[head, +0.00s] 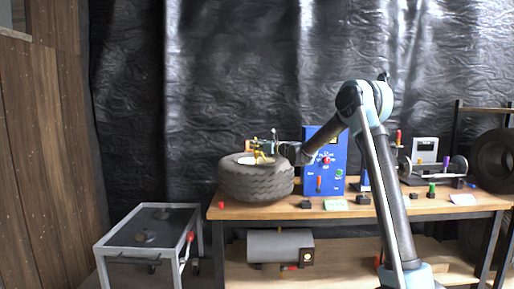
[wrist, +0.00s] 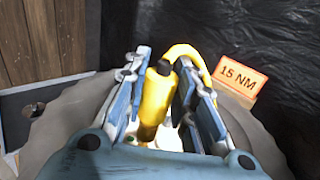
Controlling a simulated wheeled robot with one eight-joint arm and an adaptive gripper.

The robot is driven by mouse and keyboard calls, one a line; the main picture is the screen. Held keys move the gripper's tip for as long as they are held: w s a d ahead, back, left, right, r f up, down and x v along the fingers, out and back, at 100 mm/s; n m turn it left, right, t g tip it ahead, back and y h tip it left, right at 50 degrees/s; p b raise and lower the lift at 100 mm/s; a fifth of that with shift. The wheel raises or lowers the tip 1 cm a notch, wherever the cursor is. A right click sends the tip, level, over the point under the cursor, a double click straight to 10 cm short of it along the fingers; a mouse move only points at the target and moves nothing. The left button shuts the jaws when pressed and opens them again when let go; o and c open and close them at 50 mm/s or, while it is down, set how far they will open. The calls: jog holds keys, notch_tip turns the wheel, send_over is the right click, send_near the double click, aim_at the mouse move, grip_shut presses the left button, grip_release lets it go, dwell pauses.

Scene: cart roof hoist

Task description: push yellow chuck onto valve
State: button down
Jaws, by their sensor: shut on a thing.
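The yellow chuck (wrist: 154,100) stands between the fingers of my gripper (wrist: 163,74) in the wrist view, with a yellow hose curving from its upper end. My gripper is shut on it. In the head view, my gripper (head: 264,147) is over the tyre (head: 255,184), which lies flat at the left of the bench, and the small yellow chuck (head: 257,157) shows at the pale wheel centre. The tyre also shows as grey sides in the wrist view (wrist: 58,118). I cannot make out the valve; whether the chuck touches it is hidden.
A blue panel (head: 311,180) with buttons stands right of the tyre on the wooden bench (head: 405,209). An orange "15 NM" sign (wrist: 241,78) is beyond the tyre. A grey cart (head: 118,231) stands at left. Small items occupy the bench's right side.

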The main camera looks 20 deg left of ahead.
jog(key=shift+f, duration=1.1)
jog(key=c, duration=1.2)
grip_release()
jog(key=shift+c, duration=0.2)
jog(key=v, duration=1.2)
